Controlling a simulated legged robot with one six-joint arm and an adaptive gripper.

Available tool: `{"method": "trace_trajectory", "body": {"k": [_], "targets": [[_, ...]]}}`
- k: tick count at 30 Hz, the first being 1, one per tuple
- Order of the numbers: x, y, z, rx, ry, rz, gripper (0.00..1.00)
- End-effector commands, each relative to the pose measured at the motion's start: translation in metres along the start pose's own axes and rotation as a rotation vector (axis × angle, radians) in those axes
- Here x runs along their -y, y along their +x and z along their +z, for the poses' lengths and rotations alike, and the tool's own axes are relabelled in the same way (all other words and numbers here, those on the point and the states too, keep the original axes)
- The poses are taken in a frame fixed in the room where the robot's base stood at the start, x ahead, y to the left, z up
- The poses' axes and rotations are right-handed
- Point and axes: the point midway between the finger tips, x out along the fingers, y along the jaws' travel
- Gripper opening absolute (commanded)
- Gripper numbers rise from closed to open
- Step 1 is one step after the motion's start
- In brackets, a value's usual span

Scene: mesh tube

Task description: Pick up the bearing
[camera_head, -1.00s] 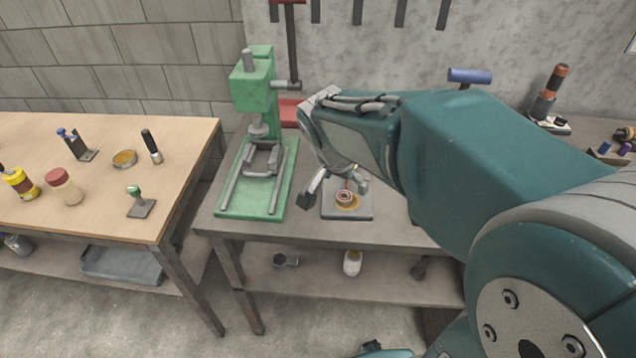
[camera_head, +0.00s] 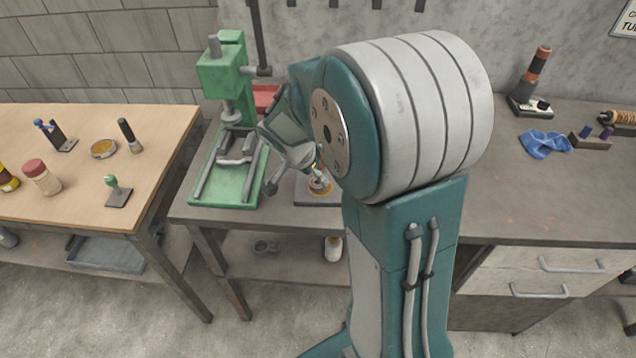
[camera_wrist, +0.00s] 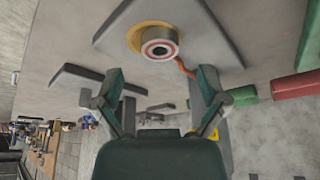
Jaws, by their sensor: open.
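The bearing (camera_wrist: 160,50) is a small metal ring with a red and white face. It sits on a yellow round patch (camera_wrist: 136,37) of a grey plate (camera_wrist: 210,38). In the head view the bearing (camera_head: 319,184) is small and close beside my arm, on the plate (camera_head: 306,198) on the grey bench. My gripper (camera_wrist: 160,76) is open, its two fingers apart and nothing between them. In the wrist view the bearing is just beyond the fingertips, between their lines. In the head view my gripper (camera_head: 292,178) is left of the bearing, partly hidden by my wrist.
A green press (camera_head: 228,165) stands on the bench left of the plate. A wooden table (camera_head: 60,180) with small tools is further left. At the right are a blue cloth (camera_head: 545,145) and an orange and black tool (camera_head: 537,75). An orange-brown strip (camera_wrist: 186,68) lies near the bearing.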

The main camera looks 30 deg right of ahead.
Motion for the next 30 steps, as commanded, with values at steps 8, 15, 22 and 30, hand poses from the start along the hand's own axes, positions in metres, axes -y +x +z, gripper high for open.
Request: {"method": "trace_trajectory", "body": {"k": [8, 15, 22, 30], "targets": [[0.000, 0.035, 0.000, 0.000, -0.002, 0.002, 0.93], [0.000, 0.037, 0.000, -0.001, -0.002, 0.000, 0.93], [0.000, 0.036, 0.000, 0.000, -0.002, 0.001, 0.03], [-0.001, 0.037, 0.000, 0.000, -0.002, 0.003, 0.00]]}}
